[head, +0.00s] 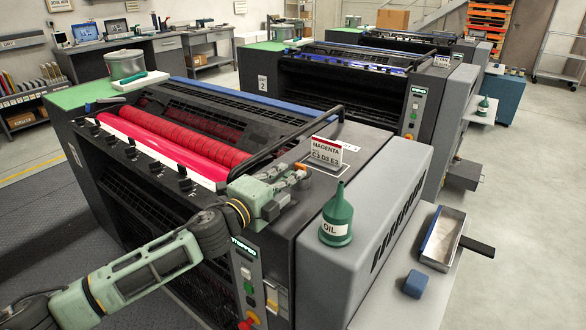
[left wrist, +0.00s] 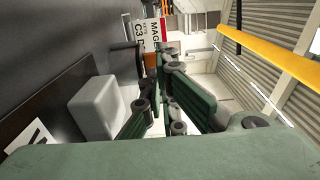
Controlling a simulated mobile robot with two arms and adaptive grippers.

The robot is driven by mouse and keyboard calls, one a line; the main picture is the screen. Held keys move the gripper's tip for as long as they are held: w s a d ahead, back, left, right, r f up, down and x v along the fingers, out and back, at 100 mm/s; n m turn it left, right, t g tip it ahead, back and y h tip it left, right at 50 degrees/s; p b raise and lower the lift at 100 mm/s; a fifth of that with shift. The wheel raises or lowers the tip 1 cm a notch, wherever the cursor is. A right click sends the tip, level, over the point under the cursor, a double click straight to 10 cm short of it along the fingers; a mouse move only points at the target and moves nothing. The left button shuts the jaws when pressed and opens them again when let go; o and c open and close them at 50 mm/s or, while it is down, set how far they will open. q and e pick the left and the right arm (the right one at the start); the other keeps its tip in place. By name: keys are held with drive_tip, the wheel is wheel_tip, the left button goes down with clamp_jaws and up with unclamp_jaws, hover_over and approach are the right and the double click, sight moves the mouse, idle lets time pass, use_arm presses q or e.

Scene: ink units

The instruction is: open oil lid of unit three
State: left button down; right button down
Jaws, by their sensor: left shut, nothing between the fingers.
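The nearest ink unit (head: 300,215) has red rollers and a card reading MAGENTA C3 D3 E3 (head: 322,152); no unit number can be read on it. My left gripper (head: 301,174) is shut and empty just above this unit's top, in front of and left of the card. In the left wrist view its green fingers (left wrist: 163,88) point toward the card (left wrist: 148,40). A light grey block (left wrist: 100,106) stands on the dark surface beside the fingers, with a white label (left wrist: 33,146) near it. I cannot tell if this block is the oil lid. My right gripper is out of view.
A green oil can (head: 337,217) marked OIL stands on the unit's grey side cover. A metal tray (head: 445,236) and a blue block (head: 416,284) lie on the shelf at right. A black bar (head: 300,140) rises behind my gripper. Unit 2 (head: 345,90) stands behind.

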sight(303, 167)
use_arm(q)
drive_tip(key=shift+x, duration=1.15)
drive_tip(key=shift+d+n+t+y, duration=0.3)
drive_tip(key=shift+n+t+y, duration=0.4)
drive_tip(key=shift+y, duration=0.4)
drive_tip(key=shift+d, duration=0.1)
drive_tip(key=shift+w+d+f+n+t+y, duration=0.1)
drive_tip(key=shift+d+n+t+y, duration=0.2)
drive_tip(key=shift+n+y, duration=0.45)
drive_tip(key=shift+d+n+t+y, duration=0.2)
drive_tip(key=shift+n+t+y, duration=0.3)
drive_tip(key=shift+y, duration=0.45)
drive_tip(key=shift+w+d+n+y, duration=0.1)
drive_tip(key=shift+n+y, duration=0.25)
drive_tip(key=shift+y, duration=0.15)
drive_tip(key=shift+w+b, duration=0.15)
drive_tip(key=shift+b, duration=0.15)
drive_tip(key=shift+d, duration=0.1)
